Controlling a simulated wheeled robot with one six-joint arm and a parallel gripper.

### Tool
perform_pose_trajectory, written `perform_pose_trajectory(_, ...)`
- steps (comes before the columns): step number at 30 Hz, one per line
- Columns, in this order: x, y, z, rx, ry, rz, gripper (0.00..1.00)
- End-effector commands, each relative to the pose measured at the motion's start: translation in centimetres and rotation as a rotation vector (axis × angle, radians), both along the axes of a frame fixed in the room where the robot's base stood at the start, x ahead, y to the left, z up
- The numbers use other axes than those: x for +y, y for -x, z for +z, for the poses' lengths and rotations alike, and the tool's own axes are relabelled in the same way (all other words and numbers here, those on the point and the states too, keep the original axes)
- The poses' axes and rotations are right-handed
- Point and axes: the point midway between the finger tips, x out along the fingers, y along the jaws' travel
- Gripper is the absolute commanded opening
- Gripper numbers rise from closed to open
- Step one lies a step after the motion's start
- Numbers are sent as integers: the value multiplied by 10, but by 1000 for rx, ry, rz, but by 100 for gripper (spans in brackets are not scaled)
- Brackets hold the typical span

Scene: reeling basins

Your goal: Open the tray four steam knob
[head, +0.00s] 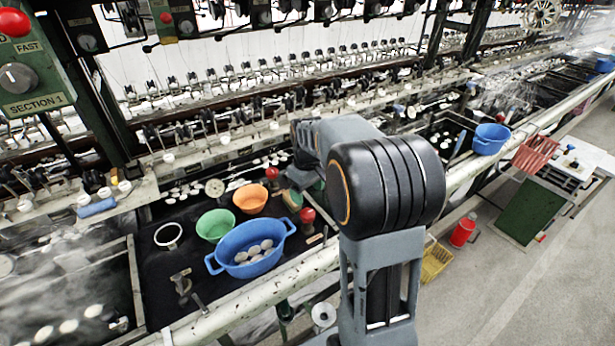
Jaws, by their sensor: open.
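A red knob (271,173) stands at the back of the black basin area, just left of my arm. A second red knob (307,215) stands nearer, right of the blue tub. I cannot tell from this view which is the tray four steam knob, and no label is legible on either. My arm reaches over the basin rail, and its large black joint hides much of the scene behind it. My gripper (286,178) shows only in part below the wrist, close to the right of the farther red knob. Contact cannot be made out.
A blue tub (249,248) with pale cocoons, a green bowl (215,225) and an orange bowl (250,198) sit on the black surface. A pale rail (245,303) runs along the front. Steaming water lies left. A red-knobbed control box (32,75) hangs upper left.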

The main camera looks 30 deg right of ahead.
Motion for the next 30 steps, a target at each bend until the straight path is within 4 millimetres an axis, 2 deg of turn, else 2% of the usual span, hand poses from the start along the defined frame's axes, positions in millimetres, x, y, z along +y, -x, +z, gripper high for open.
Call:
perform_pose_trajectory(3,0,-1,21,-2,0,0,73)
perform_pose_trajectory(9,0,-1,44,-1,1,0,73)
perform_pose_trajectory(15,0,0,52,0,0,0,73)
perform_pose_trajectory(25,1,1,53,-1,1,-1,73)
perform_pose_trajectory(28,9,10,57,-21,4,-16,73)
perform_pose_trajectory(30,20,23,61,-50,8,-43,73)
